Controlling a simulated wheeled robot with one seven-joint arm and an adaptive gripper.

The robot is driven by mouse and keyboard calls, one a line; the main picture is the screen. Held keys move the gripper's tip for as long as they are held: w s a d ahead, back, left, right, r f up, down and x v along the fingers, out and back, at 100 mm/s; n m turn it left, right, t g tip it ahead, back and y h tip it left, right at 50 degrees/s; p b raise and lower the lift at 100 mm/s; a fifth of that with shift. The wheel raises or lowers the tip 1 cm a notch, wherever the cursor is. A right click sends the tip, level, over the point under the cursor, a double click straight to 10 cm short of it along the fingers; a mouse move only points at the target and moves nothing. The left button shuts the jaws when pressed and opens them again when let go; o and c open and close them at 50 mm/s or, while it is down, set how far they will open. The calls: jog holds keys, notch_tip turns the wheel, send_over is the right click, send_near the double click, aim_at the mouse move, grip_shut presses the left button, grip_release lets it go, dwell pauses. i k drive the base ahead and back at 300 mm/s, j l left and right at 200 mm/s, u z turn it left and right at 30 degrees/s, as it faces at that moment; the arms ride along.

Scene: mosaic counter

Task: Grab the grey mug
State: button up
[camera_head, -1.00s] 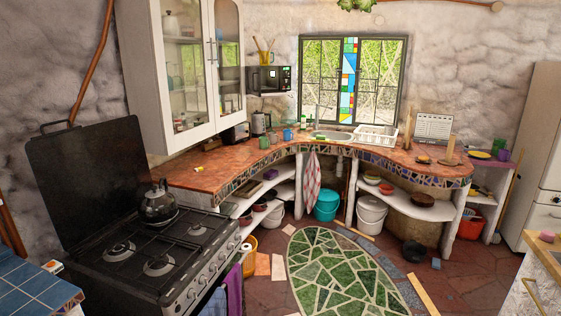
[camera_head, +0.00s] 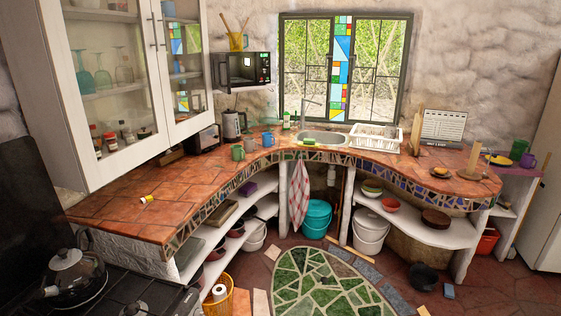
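I cannot tell for certain which is the grey mug. My gripper is not in view.
A stove with a kettle (camera_head: 72,277) stands at the lower left. A white glass-door cabinet (camera_head: 105,95) hangs over the left counter. A purple mug (camera_head: 527,160) and green cup (camera_head: 518,150) stand far right. The floor around the green mosaic patch (camera_head: 320,285) is mostly free.

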aim_at(248, 142)
jog(key=i+l, duration=0.1)
jog(key=i, duration=2.05)
jog(key=i+j+u, duration=0.2)
jog(key=i+u, duration=0.25)
jog(key=i, duration=0.25)
jog(key=i+u, duration=0.4)
jog(key=i, duration=0.3)
jog(key=i+l+u, duration=0.45)
jog(key=i, duration=0.25)
jog(key=j, duration=0.1)
